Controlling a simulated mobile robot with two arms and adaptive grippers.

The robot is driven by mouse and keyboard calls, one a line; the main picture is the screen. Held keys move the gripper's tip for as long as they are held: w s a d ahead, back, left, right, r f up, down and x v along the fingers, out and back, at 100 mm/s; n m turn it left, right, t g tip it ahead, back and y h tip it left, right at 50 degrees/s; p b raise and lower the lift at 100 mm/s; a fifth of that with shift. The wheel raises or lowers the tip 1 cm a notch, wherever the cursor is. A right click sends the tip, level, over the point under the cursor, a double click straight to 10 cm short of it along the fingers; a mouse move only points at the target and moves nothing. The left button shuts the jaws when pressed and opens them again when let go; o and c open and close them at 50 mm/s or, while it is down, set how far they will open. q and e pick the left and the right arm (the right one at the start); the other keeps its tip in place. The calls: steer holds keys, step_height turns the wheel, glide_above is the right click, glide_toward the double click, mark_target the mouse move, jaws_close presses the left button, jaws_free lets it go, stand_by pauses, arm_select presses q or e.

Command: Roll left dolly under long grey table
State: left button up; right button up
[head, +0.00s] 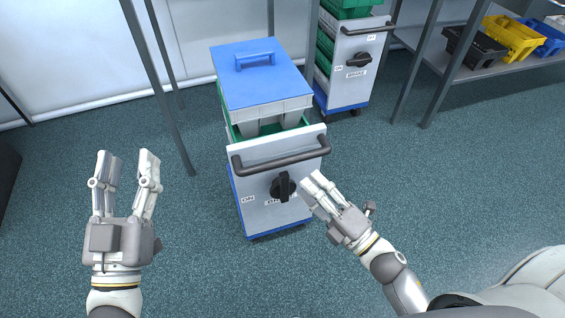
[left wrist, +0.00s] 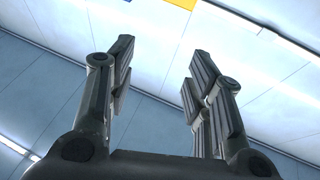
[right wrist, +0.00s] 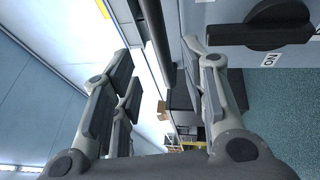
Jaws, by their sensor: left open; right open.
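The left dolly (head: 240,207) stands at centre in the head view, with a blue base, a white front panel, a dark handle bar and a black brake knob (head: 283,187). It carries a green crate and grey bins under a blue lid. My right gripper (head: 317,187) is open beside the panel's right edge, below the handle's right end. In the right wrist view the handle bar (right wrist: 156,40) shows beyond and between the fingers, not gripped. My left gripper (head: 127,162) is open and empty, left of the dolly. Grey table legs (head: 160,85) show; the table top is not clearly in view.
A second dolly (head: 352,72) with green crates stands behind to the right. A grey shelf (head: 470,70) at far right holds black, yellow and blue bins. One grey leg stands close to the left dolly's left side. The floor (head: 210,270) in front is clear.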

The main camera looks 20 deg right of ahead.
mark_target(286, 161)
arm_select(q)
steer(key=shift+s+r+t+b, duration=0.15)
steer(key=shift+s+r+t, duration=0.2)
steer(key=shift+r, duration=0.3)
steer(key=shift+s+r+t+b, duration=0.2)
steer(key=shift+r+t, duration=0.25)
steer(key=shift+r, duration=0.15)
arm_select(e)
steer(key=x, duration=0.9)
steer(key=shift+w+a, duration=0.1)
steer(key=shift+w, duration=0.3)
jaws_close()
